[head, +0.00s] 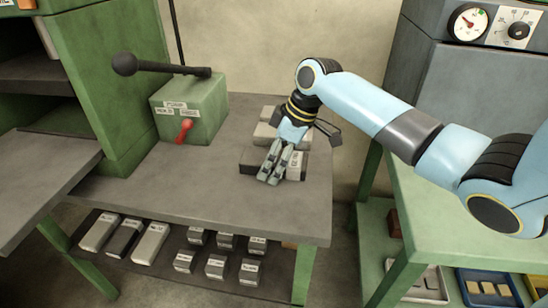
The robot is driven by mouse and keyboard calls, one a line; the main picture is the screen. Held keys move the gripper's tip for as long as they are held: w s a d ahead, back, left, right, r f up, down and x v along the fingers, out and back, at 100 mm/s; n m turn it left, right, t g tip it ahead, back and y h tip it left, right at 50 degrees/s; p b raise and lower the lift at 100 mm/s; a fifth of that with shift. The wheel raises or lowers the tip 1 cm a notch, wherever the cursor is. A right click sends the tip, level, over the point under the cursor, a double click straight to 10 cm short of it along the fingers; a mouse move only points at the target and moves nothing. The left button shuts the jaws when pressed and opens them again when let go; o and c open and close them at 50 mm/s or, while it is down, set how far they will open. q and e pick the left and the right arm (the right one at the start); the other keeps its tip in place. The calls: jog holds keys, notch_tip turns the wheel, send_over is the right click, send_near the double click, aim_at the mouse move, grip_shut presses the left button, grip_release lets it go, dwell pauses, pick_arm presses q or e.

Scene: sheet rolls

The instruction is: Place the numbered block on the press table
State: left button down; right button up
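A dark grey block with a white number label (296,167) lies on the grey top of the green-legged table (200,195), near its right end. My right gripper (269,181) comes down over this block, and its fingers cover the middle of it. I cannot tell whether the fingers are closed on the block or only in front of it. A grey, plate-like surface (38,180) juts from the green machine (105,85) at the left; it may be the press table. It is bare. My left gripper is not in view.
Paler blocks (268,132) lie behind the labelled one. A green box (190,108) with a red lever and a black-knobbed bar stands at the table's back. Several labelled blocks (215,266) sit on the lower shelf. A gauge cabinet (465,85) stands right. The table's middle is clear.

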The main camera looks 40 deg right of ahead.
jog(key=p+v, duration=0.1)
jog(key=v, duration=1.1)
jog(key=shift+r, duration=0.1)
